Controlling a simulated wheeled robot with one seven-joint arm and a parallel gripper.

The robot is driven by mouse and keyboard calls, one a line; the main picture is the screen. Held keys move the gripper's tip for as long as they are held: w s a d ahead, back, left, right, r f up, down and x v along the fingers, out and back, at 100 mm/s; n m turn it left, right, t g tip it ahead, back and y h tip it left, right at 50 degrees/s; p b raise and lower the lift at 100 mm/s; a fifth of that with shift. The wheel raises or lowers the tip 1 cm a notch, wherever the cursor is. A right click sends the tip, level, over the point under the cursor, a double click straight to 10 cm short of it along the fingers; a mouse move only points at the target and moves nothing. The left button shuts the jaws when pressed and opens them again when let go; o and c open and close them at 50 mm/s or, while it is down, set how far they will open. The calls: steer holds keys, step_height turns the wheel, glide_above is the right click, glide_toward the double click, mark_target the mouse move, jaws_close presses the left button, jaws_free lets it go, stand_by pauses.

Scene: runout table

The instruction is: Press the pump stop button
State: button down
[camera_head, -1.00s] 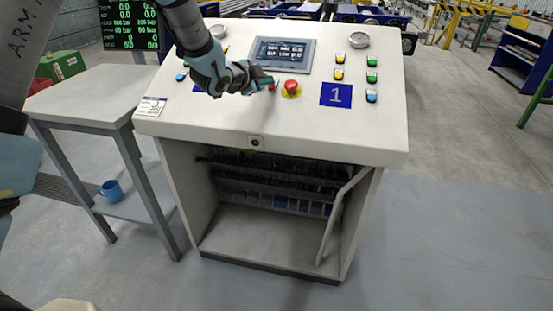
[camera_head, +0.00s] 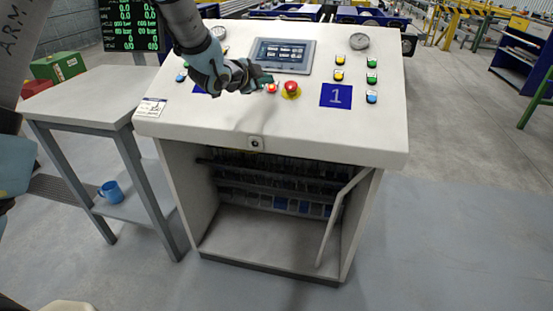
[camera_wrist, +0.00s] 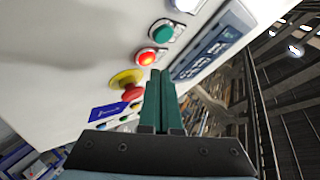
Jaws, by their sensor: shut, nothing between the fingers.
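A sloped white control console (camera_head: 200,118) fills the middle of the head view. A small red button (camera_head: 272,88) sits on its panel, glowing orange-red; it also shows in the wrist view (camera_wrist: 147,58). I cannot read a label naming it pump stop. My gripper (camera_head: 267,79) is shut and empty just up and left of this button in the head view. In the wrist view the green fingers (camera_wrist: 160,74) end close to the red button, with a small gap in the picture. Contact is not visible.
A red mushroom button (camera_head: 291,88) on a yellow ring stands just right of the small red button. A green button (camera_wrist: 163,32) lies on its other side. A display (camera_head: 283,54) is above. More coloured buttons and a blue number 1 plate (camera_head: 336,95) are at right.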

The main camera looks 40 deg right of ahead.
steer(key=shift+a+r, duration=0.1)
steer(key=shift+r, duration=0.25)
steer(key=r, duration=0.1)
steer(key=s+a+r+p, duration=0.1)
steer(key=r, duration=0.1)
steer(key=a+r+p, duration=0.1)
steer(key=r, duration=0.1)
steer(key=shift+s+r, duration=0.1)
steer(key=shift+s, duration=0.15)
steer(key=shift+a, duration=0.1)
stand_by(0.6)
